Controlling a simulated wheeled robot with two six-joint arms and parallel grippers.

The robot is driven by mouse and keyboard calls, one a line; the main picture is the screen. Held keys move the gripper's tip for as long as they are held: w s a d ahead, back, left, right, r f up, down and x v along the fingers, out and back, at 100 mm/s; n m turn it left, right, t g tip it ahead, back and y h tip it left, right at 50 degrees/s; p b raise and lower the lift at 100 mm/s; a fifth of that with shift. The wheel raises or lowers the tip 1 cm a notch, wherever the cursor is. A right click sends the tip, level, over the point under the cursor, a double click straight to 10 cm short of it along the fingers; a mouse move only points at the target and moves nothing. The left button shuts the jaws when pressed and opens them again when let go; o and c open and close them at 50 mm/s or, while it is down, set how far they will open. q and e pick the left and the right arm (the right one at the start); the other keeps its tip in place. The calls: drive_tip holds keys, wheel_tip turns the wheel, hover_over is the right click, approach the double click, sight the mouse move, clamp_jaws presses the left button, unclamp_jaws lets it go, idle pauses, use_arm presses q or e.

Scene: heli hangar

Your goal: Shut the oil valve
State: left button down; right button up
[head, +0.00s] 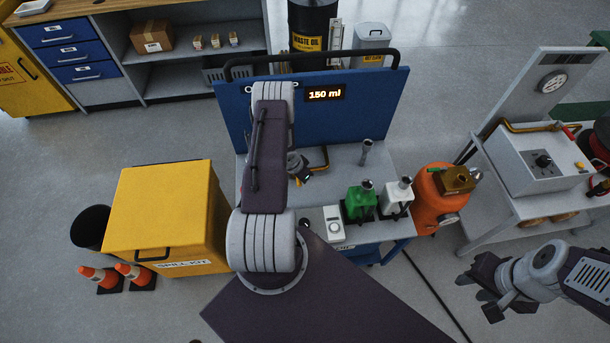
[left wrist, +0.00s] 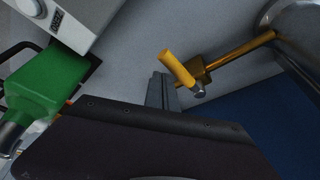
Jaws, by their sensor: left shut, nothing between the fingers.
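The oil valve shows in the left wrist view as a brass body (left wrist: 203,74) on a brass pipe (left wrist: 243,49), with a yellow lever handle (left wrist: 177,67). In the head view the bent brass pipe (head: 323,157) shows above the cart's top; the handle cannot be made out there. My left gripper (head: 306,179) is beside that pipe, mostly hidden by my arm. In the left wrist view its fingers (left wrist: 161,90) are shut and empty, close to the handle; touching or apart cannot be told. My right gripper (head: 481,295) hangs over the floor at the right, away from the valve.
The cart has a blue back panel (head: 378,100) with a display (head: 325,94) reading 150 ml. A green bottle (head: 361,201), a white bottle (head: 397,198) and an orange tank (head: 432,200) are at its right. A yellow spill kit box (head: 165,205) stands left.

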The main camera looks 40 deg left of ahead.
use_arm(q)
drive_tip(key=shift+s+a+f, duration=0.1)
drive_tip(key=shift+s+a, duration=0.15)
use_arm(e)
drive_tip(key=shift+w+a, duration=0.1)
use_arm(q)
drive_tip(key=shift+s, duration=0.15)
use_arm(e)
drive_tip(key=shift+w, duration=0.1)
idle(0.3)
